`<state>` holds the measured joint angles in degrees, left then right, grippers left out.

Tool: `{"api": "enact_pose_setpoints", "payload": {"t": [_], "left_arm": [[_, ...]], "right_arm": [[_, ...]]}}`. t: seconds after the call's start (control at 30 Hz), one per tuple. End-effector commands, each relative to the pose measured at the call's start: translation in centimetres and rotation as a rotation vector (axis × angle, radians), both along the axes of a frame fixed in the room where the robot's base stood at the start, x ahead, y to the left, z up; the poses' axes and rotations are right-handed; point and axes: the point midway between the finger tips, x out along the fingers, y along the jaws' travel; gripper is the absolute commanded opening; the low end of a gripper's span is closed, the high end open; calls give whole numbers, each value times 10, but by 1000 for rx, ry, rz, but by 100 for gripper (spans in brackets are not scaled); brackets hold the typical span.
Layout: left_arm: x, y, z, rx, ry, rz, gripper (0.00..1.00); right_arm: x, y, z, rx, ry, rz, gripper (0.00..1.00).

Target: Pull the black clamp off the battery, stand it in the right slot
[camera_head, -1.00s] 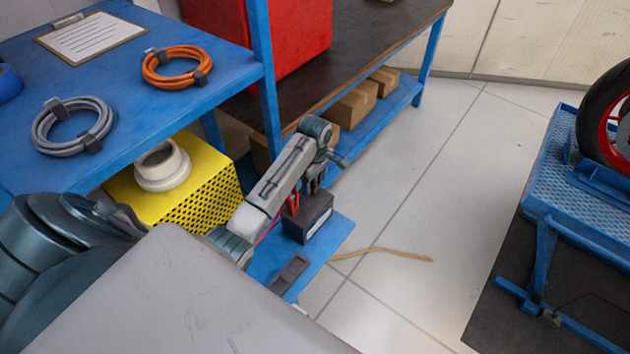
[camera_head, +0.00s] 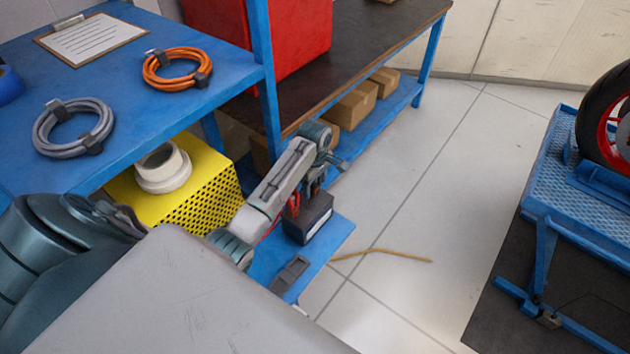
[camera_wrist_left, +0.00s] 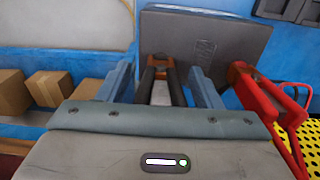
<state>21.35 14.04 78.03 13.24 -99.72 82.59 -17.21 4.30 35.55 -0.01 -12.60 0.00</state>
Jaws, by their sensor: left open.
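The dark battery (camera_head: 308,222) stands on the low blue shelf; it also shows in the left wrist view (camera_wrist_left: 215,35). The black clamp (camera_wrist_left: 160,90) has two dark handles and copper-coloured jaws at the battery's edge. My left gripper (camera_wrist_left: 160,78) is open, with one finger on each side of the black clamp's handles and a gap on both sides. In the head view my left gripper (camera_head: 316,184) hangs over the battery and hides the black clamp. The dark slotted holder (camera_head: 290,274) lies on the shelf in front of the battery. My right gripper is not in view.
A red clamp (camera_wrist_left: 258,95) sits right beside my left gripper's right finger. A yellow perforated box (camera_head: 215,190) stands left of the battery. The blue bench (camera_head: 110,110) with cable coils is above. Cardboard boxes (camera_head: 350,105) lie behind; open floor lies right.

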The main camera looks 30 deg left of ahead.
Motion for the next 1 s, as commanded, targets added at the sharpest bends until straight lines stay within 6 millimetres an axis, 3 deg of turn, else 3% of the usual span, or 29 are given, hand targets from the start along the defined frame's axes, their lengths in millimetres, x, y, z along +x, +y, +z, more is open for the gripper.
{"api": "enact_pose_setpoints", "payload": {"t": [0.5,0.8,1.0], "left_arm": [[0,0,0,0,0,0,59],[0,0,0,0,0,0,0],[0,0,3,0,-2,0,0]], "right_arm": [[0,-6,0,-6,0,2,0],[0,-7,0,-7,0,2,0],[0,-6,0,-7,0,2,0]]}}
